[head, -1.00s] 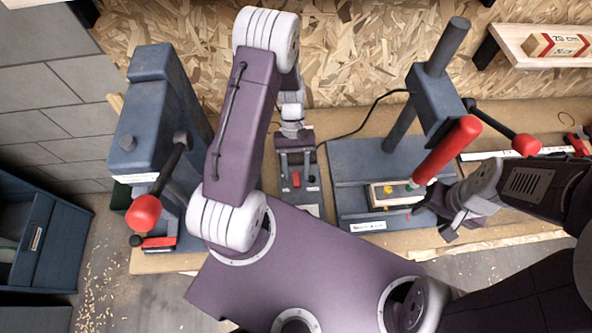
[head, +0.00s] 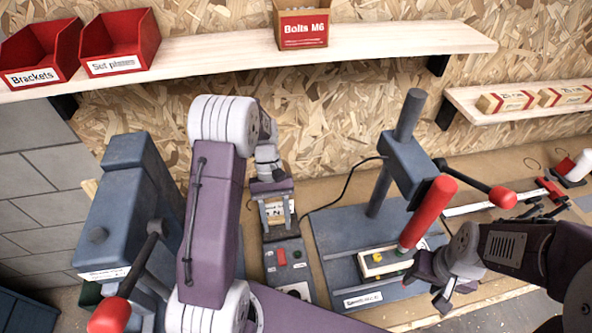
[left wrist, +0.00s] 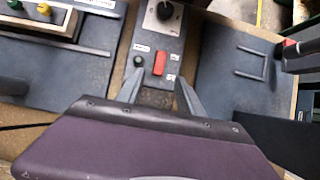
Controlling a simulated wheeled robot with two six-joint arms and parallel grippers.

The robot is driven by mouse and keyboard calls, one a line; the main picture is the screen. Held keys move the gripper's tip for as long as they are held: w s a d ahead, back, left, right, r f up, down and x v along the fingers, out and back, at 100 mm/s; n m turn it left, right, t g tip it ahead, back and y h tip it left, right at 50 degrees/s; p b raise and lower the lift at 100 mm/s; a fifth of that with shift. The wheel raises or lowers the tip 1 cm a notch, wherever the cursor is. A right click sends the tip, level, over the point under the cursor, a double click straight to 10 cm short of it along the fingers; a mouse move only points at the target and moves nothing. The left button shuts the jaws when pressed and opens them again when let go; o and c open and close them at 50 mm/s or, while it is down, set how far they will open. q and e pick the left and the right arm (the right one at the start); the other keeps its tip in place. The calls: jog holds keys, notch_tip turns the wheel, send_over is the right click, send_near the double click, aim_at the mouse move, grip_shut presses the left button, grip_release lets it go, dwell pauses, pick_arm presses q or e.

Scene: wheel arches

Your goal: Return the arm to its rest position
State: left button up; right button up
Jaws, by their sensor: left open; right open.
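My left arm reaches over the bench in the head view. Its gripper (head: 277,212) is open above the far end of a grey control box (head: 288,262) with a red switch. In the left wrist view, the two fingers (left wrist: 159,96) are spread with nothing held, and the red switch (left wrist: 160,63) and a green button show beyond them. My right gripper (head: 434,283) is open beside the right end of a pale block (head: 380,268) with green and yellow knobs. Whether it touches the block I cannot tell.
A blue-grey press (head: 400,165) with a red-handled lever stands behind the pale block. Another blue-grey machine (head: 130,215) with a red knob stands at left. A shelf (head: 215,50) above carries red bins and a Bolts M6 box; a lower shelf (head: 520,112) is at right.

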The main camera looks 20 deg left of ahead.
pick_arm(q)
jog(key=s+m+t+y+b, duration=0.1)
jog(key=m+t, duration=0.1)
jog(key=s+d+m+t+y+b, duration=0.1)
jog(key=s+m+t, duration=0.1)
jog(key=s+d+m+t+y+b, duration=0.1)
jog(key=s+m+t, duration=0.1)
jog(key=shift+s+d+f+b, duration=0.2)
jog(key=shift+d+f+b, duration=0.05)
jog(key=shift+f+b, duration=0.15)
jog(key=shift+w, duration=0.2)
jog(key=shift+s+d, duration=0.15)
jog(key=shift+s, duration=0.15)
